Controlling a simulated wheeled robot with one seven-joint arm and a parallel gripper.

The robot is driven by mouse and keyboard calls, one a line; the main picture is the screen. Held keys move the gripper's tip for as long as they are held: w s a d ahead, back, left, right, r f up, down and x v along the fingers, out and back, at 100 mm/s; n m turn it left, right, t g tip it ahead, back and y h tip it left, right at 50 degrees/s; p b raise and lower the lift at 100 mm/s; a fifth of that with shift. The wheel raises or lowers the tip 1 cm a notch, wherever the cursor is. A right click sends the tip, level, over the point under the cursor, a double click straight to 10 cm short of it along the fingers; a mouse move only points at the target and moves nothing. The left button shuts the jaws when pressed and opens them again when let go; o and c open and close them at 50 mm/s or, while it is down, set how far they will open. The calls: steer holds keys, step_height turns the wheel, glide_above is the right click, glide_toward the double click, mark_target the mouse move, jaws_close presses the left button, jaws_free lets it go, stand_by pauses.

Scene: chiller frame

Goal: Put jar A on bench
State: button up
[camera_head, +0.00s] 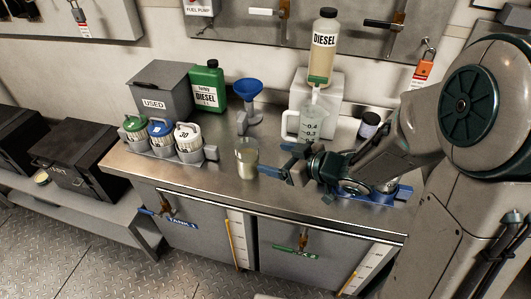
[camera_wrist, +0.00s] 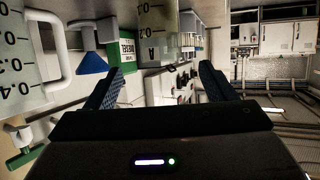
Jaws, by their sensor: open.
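A clear glass jar (camera_head: 247,158) with pale yellowish contents stands upright on the steel bench (camera_head: 225,192), near its front edge. I cannot read a letter on it in the head view, so I cannot confirm that it is jar A. My gripper (camera_head: 277,163) is open and empty just to the right of this jar, low over the bench, its fingers pointing left towards it. In the wrist view the gripper's fingers (camera_wrist: 157,82) are spread apart. The jar (camera_wrist: 157,20) shows at the top, beyond the fingertips and apart from them.
A measuring jug (camera_head: 313,124) stands behind my gripper. A blue funnel (camera_head: 248,92), green diesel can (camera_head: 208,87) and grey USED box (camera_head: 160,90) stand at the back. Several lidded jars (camera_head: 160,133) sit in a rack at left. Bench surface around the glass jar is clear.

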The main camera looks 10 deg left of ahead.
steer(key=shift+s+d+r, duration=0.15)
steer(key=shift+s+d, duration=0.1)
steer(key=shift+d, duration=0.15)
steer(key=d+r+m+t+h, duration=0.1)
steer(key=d+m+h, duration=0.1)
steer(key=d+h, duration=0.2)
steer(key=w+d+r+m+t+h, duration=0.1)
steer(key=d+m+h, duration=0.2)
steer(key=d, duration=0.5)
steer(key=w+d+r+m+h, duration=0.1)
steer(key=d+m+h, duration=0.2)
steer(key=d, duration=0.3)
steer(key=shift+r+t+h, duration=0.15)
steer(key=shift+t+h, duration=0.25)
steer(key=shift+h, duration=0.5)
steer(key=s+d+r+m+g, duration=0.1)
steer(key=s+m+g, duration=0.3)
steer(key=s, duration=1.2)
steer(key=shift+s+d+m+g, duration=0.15)
steer(key=shift+d+m+g, duration=0.3)
steer(key=shift+g, duration=0.75)
